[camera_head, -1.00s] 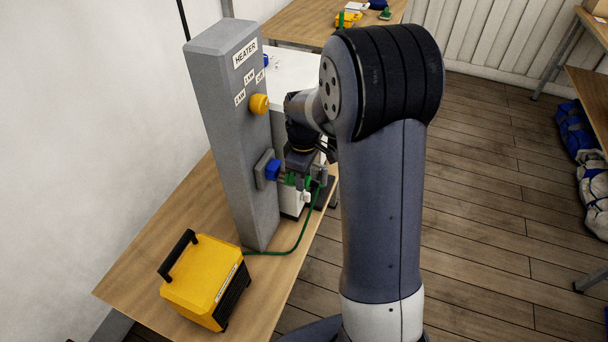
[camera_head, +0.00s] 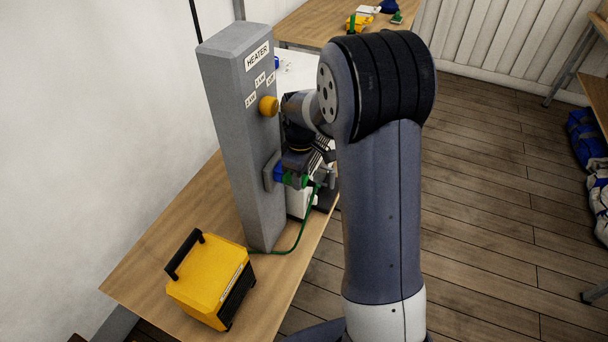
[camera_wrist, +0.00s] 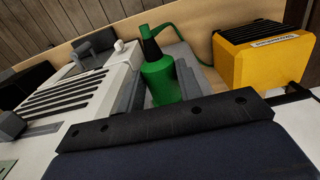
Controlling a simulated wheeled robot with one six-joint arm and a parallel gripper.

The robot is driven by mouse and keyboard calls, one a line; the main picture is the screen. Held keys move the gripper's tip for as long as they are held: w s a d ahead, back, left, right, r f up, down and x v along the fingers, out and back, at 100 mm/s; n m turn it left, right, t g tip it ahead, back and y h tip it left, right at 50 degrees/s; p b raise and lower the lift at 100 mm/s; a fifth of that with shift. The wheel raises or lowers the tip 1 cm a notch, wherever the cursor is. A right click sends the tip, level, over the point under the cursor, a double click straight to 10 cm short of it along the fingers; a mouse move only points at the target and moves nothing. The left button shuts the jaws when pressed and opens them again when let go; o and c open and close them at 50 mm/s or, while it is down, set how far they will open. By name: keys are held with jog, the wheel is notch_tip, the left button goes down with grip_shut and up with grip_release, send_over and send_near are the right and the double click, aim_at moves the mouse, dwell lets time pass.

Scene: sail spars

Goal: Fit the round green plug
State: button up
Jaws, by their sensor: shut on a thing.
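The round green plug (camera_head: 290,181) is held in my gripper (camera_head: 297,179), its green cord hanging down to the table. In the wrist view the plug (camera_wrist: 160,80) sits upright between the two grey fingers of my gripper (camera_wrist: 160,92), with a black sleeve at its cord end. The blue socket (camera_head: 278,173) is on the side of the grey heater post (camera_head: 232,120). The plug's front is right up against the socket in the head view. My gripper partly covers them, and I cannot tell how deep the plug sits.
A white vented unit (camera_wrist: 85,85) stands close to my gripper.

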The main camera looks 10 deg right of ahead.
dwell(0.3)
jog(key=o, duration=1.1)
jog(key=shift+a, duration=0.1)
jog(key=shift+w, duration=0.1)
notch_tip(320, 180, up, 11)
jog(key=shift+f+b, duration=0.1)
jog(key=shift+b, duration=0.5)
notch_tip(320, 180, down, 11)
jog(key=shift+p, duration=0.6)
jog(key=shift+s+d, duration=0.3)
jog(key=shift+d, duration=0.05)
